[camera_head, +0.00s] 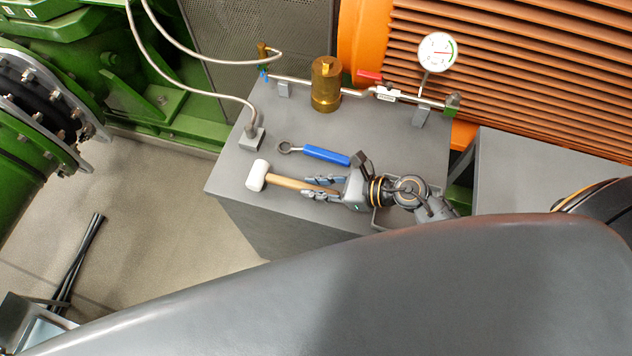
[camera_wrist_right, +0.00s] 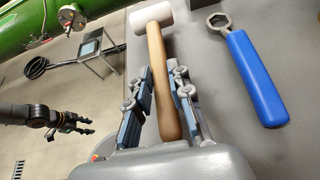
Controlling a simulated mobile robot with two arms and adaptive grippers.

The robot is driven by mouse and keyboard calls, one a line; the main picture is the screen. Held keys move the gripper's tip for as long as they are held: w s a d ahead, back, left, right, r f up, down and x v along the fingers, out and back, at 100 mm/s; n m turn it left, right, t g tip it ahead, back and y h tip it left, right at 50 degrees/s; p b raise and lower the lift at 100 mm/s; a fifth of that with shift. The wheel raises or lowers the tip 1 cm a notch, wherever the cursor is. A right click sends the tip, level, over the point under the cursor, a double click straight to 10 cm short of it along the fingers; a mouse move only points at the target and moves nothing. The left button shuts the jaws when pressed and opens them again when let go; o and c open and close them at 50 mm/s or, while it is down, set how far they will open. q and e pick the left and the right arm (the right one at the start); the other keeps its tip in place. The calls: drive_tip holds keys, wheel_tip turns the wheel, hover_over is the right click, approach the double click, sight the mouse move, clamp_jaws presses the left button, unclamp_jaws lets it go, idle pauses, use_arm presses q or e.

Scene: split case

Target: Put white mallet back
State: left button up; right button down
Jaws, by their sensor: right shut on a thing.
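The white mallet (camera_head: 257,175) has a white head and a wooden handle. It lies level over the top of the grey cabinet (camera_head: 225,175), near its front edge, with the head to the left. My right gripper (camera_head: 311,188) is shut on the handle, with fingers on both sides. In the right wrist view the mallet (camera_wrist_right: 151,15) points away from the gripper (camera_wrist_right: 162,75), head at the top. I cannot tell whether the mallet touches the cabinet top. My left gripper (camera_wrist_right: 82,124) shows only in the right wrist view, above the floor, empty with fingers apart.
A blue-handled ring wrench (camera_head: 325,155) lies just behind the mallet. A brass cylinder (camera_head: 326,84), a red-handled valve (camera_head: 370,76) and a gauge (camera_head: 437,51) stand along the back pipe. A grey tray rim (camera_head: 386,222) shows partly beneath my right gripper. Cables reach a small block (camera_head: 252,138).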

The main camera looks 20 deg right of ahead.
sight(334, 193)
drive_tip(key=shift+f+b, duration=0.55)
drive_tip(key=c, duration=0.7)
unclamp_jaws()
drive_tip(key=shift+f, duration=0.1)
drive_tip(key=shift+o, duration=0.2)
drive_tip(key=shift+s+d, duration=0.1)
drive_tip(key=shift+d, duration=0.05)
drive_tip(key=shift+b+v, duration=0.5)
drive_tip(key=shift+v, duration=1.65)
drive_tip(key=shift+s+d+r, duration=0.35)
drive_tip(key=shift+d+r, duration=0.05)
drive_tip(key=shift+d, duration=0.1)
